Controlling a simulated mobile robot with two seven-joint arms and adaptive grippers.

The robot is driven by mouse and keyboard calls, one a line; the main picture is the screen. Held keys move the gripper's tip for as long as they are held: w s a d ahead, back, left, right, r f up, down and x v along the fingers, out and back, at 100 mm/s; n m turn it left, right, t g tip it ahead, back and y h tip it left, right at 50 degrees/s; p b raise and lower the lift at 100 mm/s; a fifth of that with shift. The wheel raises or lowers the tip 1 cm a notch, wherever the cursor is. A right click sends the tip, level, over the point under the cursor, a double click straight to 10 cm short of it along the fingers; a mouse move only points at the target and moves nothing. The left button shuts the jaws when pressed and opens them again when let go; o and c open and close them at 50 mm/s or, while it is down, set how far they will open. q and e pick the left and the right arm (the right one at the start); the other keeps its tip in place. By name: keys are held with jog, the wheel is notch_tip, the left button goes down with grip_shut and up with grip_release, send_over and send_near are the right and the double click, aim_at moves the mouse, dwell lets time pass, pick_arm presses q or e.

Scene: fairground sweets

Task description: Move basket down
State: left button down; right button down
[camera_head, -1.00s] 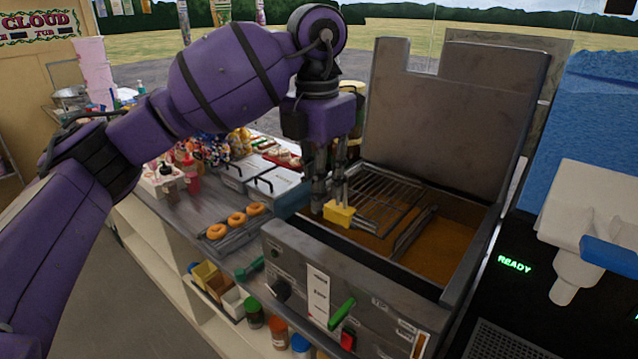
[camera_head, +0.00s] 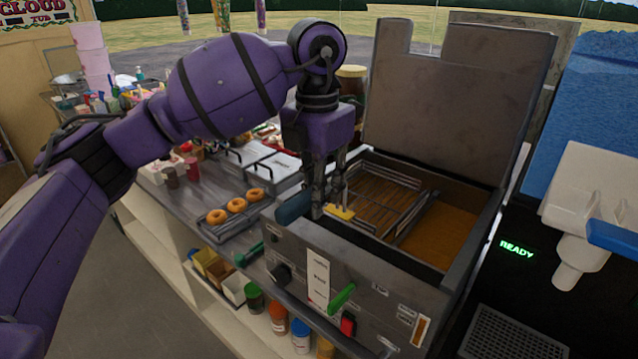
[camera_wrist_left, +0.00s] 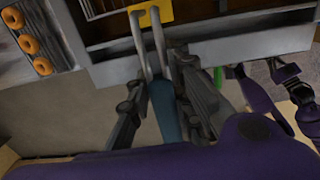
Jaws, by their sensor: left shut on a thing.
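The wire fryer basket (camera_head: 402,212) sits low in the left part of the fryer's oil well, with brown oil showing through its wires. Its yellow bracket (camera_head: 340,212) is at the fryer's front edge and also shows at the top of the left wrist view (camera_wrist_left: 152,10). Its blue handle (camera_head: 293,207) sticks out over the front panel. My left gripper (camera_head: 326,198) is shut on the handle close to the bracket. In the left wrist view the handle (camera_wrist_left: 166,115) runs between the fingers. The fingers partly hide the basket's near end.
The fryer's oil well (camera_head: 445,232) is open on the right. A tall metal back panel (camera_head: 445,100) stands behind. Doughnuts (camera_head: 237,205) lie on a rack to the left. A green lever (camera_head: 342,297) and red switch (camera_head: 348,323) are on the front panel.

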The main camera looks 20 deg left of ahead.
pick_arm(q)
jog(key=shift+f+b, duration=0.45)
jog(key=shift+f, duration=1.85)
jog(key=c, duration=1.5)
grip_release()
notch_tip(320, 180, up, 12)
jog(key=shift+s, duration=0.15)
